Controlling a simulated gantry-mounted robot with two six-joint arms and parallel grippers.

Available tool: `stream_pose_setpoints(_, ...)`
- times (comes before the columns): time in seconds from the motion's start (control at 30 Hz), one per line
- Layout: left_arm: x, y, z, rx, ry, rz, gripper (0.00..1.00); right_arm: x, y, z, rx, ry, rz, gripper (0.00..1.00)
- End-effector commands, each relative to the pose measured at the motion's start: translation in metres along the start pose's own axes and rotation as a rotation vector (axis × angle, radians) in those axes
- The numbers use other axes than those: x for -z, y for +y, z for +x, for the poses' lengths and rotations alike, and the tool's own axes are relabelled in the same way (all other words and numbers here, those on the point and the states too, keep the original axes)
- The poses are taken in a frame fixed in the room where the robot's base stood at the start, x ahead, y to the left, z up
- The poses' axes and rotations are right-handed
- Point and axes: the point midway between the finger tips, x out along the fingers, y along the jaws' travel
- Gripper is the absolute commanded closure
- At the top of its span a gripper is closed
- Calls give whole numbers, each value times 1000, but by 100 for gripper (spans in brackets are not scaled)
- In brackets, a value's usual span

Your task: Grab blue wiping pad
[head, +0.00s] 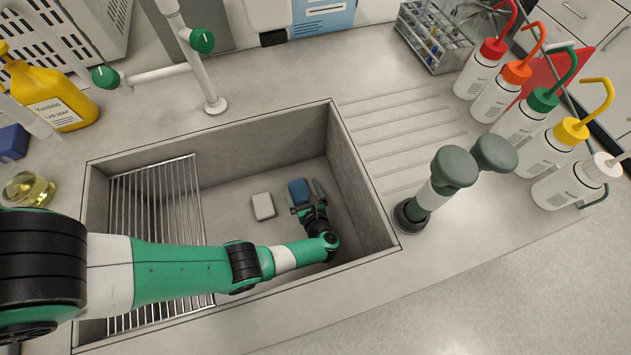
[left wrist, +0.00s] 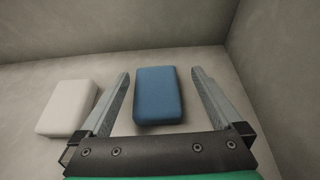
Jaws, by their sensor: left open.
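The blue wiping pad (head: 299,191) lies on the floor of the sink basin, toward its right side. My left gripper (head: 306,193) reaches down into the basin and is open around the pad. In the left wrist view the blue pad (left wrist: 159,95) lies between the two spread fingers of the left gripper (left wrist: 160,90), with a gap on each side. A white pad (head: 263,206) lies to the left of the blue one; it also shows outside the left finger in the left wrist view (left wrist: 66,107). My right gripper is not in view.
The basin walls (head: 358,185) rise close to the right of my gripper. A wire rack (head: 155,200) covers the basin's left part. A tap (head: 205,75) stands behind the basin. Wash bottles (head: 497,100) and a grey-capped fixture (head: 432,185) stand to the right.

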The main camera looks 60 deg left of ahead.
Motion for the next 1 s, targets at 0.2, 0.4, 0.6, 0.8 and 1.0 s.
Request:
stream_pose_setpoints(0.2, 5, 6, 7, -15, 3, 1, 0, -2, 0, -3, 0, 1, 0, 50)
stream_pose_setpoints(0.4, 5, 5, 37, -15, 2, -1, 0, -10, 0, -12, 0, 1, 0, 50)
stream_pose_setpoints(0.6, 3, 5, 51, -12, 2, 1, 0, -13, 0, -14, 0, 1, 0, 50)
stream_pose_setpoints(0.8, 3, 5, 51, -10, 2, 2, 2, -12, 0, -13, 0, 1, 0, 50)
stream_pose_setpoints(1.0, 3, 5, 51, -10, 2, 1, 38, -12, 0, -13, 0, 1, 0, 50)
